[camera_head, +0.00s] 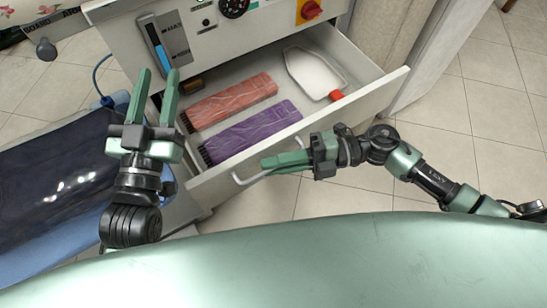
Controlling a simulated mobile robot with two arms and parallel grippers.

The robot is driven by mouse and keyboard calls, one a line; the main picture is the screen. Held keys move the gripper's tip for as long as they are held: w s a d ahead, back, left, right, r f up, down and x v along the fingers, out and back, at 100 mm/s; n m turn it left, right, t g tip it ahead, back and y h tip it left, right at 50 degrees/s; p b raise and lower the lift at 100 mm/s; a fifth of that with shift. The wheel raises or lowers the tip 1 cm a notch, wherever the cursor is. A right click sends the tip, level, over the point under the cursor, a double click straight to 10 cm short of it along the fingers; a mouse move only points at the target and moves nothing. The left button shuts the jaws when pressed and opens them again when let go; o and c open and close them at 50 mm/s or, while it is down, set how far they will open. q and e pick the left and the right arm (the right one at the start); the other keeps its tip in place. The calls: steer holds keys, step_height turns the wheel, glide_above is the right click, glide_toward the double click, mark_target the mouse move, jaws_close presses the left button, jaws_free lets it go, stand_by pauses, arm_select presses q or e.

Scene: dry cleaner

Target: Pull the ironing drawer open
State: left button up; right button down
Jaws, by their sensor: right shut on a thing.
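The ironing drawer (372,88) stands pulled out of the white cabinet (245,40), its inside visible from above. A light bar handle (244,179) runs along its front. My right gripper (268,163) is shut on the handle near its middle, its fingers hiding part of the bar. My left gripper (161,92) is open and empty, pointing up toward the cabinet at the left of the drawer.
Dark folded cloth (60,185) lies on a blue surface at left. Tiled floor (480,130) is free at right.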

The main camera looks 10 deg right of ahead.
steer(key=c, duration=1.5)
jaws_free()
steer(key=shift+d, duration=0.15)
